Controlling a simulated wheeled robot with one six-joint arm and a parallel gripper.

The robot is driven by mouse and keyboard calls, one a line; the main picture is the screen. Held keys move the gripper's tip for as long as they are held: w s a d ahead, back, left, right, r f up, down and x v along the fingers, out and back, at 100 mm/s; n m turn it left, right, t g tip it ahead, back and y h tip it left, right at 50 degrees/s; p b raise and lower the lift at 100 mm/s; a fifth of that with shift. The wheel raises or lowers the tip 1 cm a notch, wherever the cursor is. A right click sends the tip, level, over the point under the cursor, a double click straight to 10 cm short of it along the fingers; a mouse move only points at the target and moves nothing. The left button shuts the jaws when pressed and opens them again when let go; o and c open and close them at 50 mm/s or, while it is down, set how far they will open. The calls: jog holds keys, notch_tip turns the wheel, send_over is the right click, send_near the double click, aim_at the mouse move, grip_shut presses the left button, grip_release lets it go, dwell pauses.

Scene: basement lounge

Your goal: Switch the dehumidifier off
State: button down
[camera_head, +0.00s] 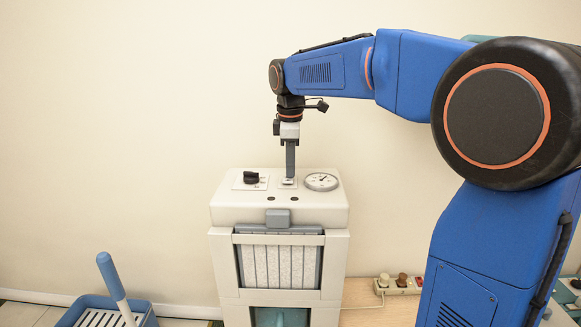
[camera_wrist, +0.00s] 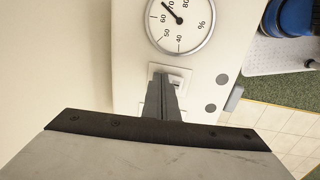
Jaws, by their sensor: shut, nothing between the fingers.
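The dehumidifier (camera_head: 225,215) is a white box against the wall, with a grey-framed filter on its front. Its top panel holds a black knob (camera_head: 251,178), a small white switch (camera_head: 288,183) and a round dial. My gripper (camera_head: 290,176) points straight down with its fingers shut and empty. Its tips are at the switch, touching it or just above; I cannot tell which. In the wrist view the fingertips (camera_wrist: 162,82) cover part of the switch plate (camera_wrist: 179,77), so the switch's position is hidden.
The humidity dial (camera_head: 321,182) sits right of the switch and fills the top of the wrist view (camera_wrist: 180,22). A blue tray with a handled tool (camera_head: 113,285) stands at lower left. A power strip (camera_head: 398,285) lies to the right. The wall behind is bare.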

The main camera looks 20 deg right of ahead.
aim_at(289, 180)
jog(key=shift+s+f, duration=0.1)
jog(key=shift+s+a, duration=0.25)
jog(key=shift+s, duration=0.4)
jog(key=shift+r, duration=0.25)
notch_tip(289, 180, up, 14)
jog(key=s, duration=0.1)
jog(key=shift+s+a+f, duration=0.15)
jog(key=shift+s+a, duration=0.1)
jog(key=shift+s, duration=0.05)
jog(key=shift+w, duration=0.8)
